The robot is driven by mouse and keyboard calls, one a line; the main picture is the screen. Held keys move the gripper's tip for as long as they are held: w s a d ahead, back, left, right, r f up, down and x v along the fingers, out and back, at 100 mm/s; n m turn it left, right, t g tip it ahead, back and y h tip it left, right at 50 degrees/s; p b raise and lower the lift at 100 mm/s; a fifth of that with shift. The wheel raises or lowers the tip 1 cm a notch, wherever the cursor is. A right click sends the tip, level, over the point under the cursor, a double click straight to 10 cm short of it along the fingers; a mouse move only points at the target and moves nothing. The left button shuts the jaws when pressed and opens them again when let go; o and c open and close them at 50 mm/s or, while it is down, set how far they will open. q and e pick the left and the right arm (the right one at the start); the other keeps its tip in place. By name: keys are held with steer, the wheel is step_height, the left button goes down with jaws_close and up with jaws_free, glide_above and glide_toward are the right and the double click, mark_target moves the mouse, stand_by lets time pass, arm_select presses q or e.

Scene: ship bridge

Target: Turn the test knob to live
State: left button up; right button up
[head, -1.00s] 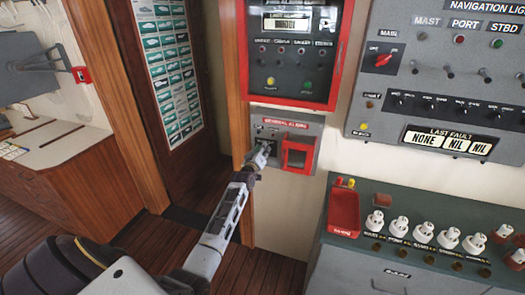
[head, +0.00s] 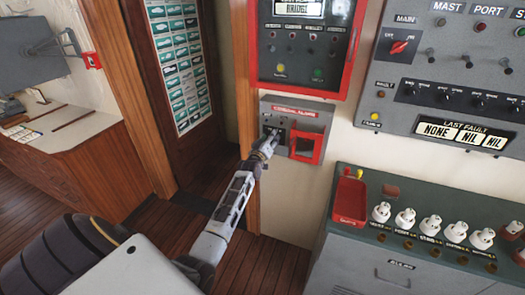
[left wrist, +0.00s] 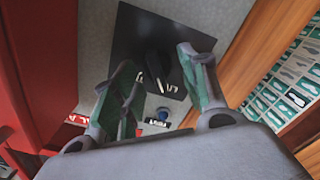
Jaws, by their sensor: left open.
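The grey general alarm panel (head: 320,112) hangs on the wall below a larger red-framed panel. Its left part is mostly hidden by my left gripper (head: 272,138), which reaches it from below. In the left wrist view, a black knob (left wrist: 153,66) stands on a black plate (left wrist: 135,35) with small white markings that I cannot read. My left gripper (left wrist: 160,90) is open, with one finger on each side of the knob. I cannot tell whether either finger touches it. My right gripper is not in view.
A red frame (head: 305,147) projects from the alarm panel just right of my left gripper. A grey cabinet (head: 355,240) with white knobs stands at the lower right. A wooden door frame (head: 243,60) is close on the left.

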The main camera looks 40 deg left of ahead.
arm_select(q)
steer(key=v, duration=1.1)
stand_by(0.4)
steer(key=shift+s, duration=0.1)
steer(key=shift+m, duration=0.3)
stand_by(0.4)
